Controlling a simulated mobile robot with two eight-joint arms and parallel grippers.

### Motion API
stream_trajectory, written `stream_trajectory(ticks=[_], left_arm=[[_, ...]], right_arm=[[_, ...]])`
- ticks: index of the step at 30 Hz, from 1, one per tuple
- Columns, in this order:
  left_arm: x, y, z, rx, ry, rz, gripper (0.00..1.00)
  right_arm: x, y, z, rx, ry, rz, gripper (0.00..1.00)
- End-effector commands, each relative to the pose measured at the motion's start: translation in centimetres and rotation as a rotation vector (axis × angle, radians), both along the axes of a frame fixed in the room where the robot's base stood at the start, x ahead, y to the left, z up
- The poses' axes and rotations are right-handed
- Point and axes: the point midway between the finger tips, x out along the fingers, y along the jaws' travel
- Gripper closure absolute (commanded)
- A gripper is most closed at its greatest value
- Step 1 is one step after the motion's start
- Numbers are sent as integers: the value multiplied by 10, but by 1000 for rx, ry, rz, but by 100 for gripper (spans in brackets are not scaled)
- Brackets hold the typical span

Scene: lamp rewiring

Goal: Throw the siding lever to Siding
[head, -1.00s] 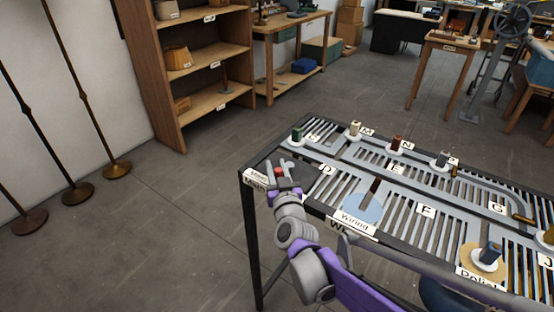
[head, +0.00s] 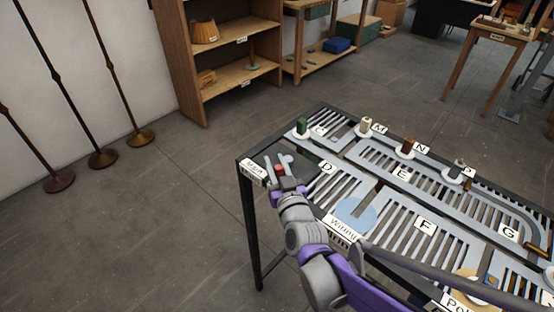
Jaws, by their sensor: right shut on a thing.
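The siding lever shows as a small red knob (head: 280,169) at the table's near left corner, behind a white label (head: 253,168) whose text I cannot read for sure. My right gripper (head: 281,166) reaches up from below and is shut on the lever, with its grey fingers on either side of the red knob. The gripper hides the lever's shaft and base, so which way it is thrown cannot be told. My left gripper is not in view.
The dark table bears slatted grey track plates (head: 385,160) with letter labels. Green (head: 301,126), cream (head: 366,125) and brown (head: 407,146) spools stand along its far side. A pale blue disc (head: 354,212) lies at the Wiring label (head: 340,228).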

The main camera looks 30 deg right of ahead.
Motion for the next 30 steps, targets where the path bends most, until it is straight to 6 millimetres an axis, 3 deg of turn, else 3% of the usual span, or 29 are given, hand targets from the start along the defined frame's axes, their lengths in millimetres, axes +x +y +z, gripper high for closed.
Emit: stream_trajectory(ticks=[15,16,20,21,30], left_arm=[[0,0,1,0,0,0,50],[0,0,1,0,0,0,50],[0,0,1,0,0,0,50],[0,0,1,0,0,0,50],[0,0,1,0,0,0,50]], right_arm=[[-1,1,1,1,-1,2,100],[-1,1,1,1,-1,2,65],[-1,1,0,1,-1,2,42],[-1,1,0,1,-1,2,38],[-2,1,0,0,-1,3,38]])
